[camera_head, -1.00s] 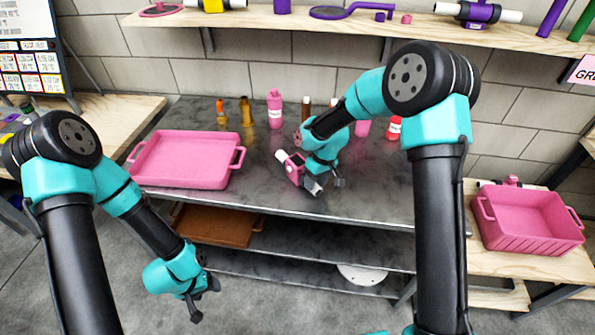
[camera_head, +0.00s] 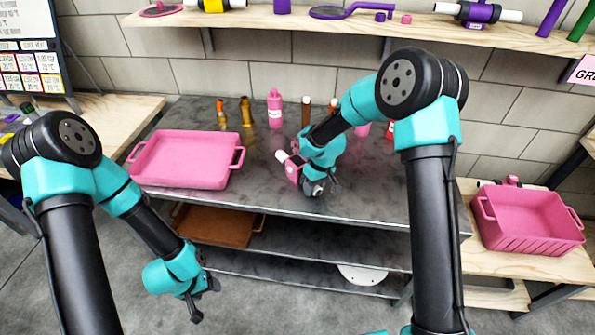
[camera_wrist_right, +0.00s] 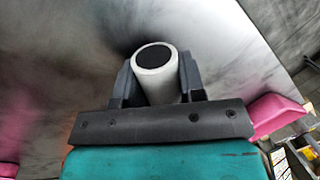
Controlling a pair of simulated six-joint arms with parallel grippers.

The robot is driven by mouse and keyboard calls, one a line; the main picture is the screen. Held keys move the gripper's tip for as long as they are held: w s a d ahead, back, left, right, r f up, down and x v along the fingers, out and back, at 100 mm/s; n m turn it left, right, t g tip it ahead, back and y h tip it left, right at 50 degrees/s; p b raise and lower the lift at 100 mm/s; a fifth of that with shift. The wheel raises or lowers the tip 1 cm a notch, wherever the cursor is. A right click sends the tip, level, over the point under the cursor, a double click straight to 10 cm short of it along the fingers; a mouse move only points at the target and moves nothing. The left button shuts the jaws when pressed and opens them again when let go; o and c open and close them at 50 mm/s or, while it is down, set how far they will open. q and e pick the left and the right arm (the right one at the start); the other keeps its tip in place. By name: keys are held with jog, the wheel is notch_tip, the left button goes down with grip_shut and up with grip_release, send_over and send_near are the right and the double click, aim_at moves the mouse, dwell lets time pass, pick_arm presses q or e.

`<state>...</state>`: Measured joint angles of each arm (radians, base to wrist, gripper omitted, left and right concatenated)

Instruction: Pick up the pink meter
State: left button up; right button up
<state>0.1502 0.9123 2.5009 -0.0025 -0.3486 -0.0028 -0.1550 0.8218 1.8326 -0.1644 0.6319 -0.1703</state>
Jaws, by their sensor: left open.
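The pink meter (camera_head: 293,171), a pink body on a white pipe, is on the front middle of the grey metal table in the head view. My right gripper (camera_head: 325,188) is at the pipe's near right end. In the right wrist view the white pipe end (camera_wrist_right: 157,76) with its dark opening sits between the two fingers of my right gripper (camera_wrist_right: 158,82), which appear shut against its sides. The pink body is hidden in that view. My left gripper (camera_head: 206,302) is open and empty, low in front of the table.
A pink tray (camera_head: 185,160) lies on the table's left. Several bottles, one pink (camera_head: 275,108), stand along the back. A pink bin (camera_head: 532,222) sits on the wooden bench at right. The table's front edge is near the meter.

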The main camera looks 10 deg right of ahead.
jog(key=shift+c, duration=0.8)
jog(key=shift+r, duration=0.15)
jog(key=shift+r, duration=0.6)
notch_tip(320, 180, up, 2)
jog(key=shift+r, duration=0.1)
jog(key=s+a, duration=0.2)
jog(key=s, duration=0.5)
jog(key=s+a+r, duration=0.1)
jog(key=s, duration=0.7)
jog(key=shift+s+a+r, duration=0.15)
jog(key=shift+s+a, duration=0.15)
jog(key=shift+a, duration=0.1)
jog(key=shift+w+d, duration=0.1)
jog(key=shift+w, duration=0.1)
jog(key=shift+w+d, duration=0.6)
jog(key=shift+w, duration=1.95)
jog(key=shift+w+d, duration=0.65)
jog(key=shift+w, duration=1.85)
jog(key=shift+w+d, duration=0.6)
jog(key=shift+w, duration=1.95)
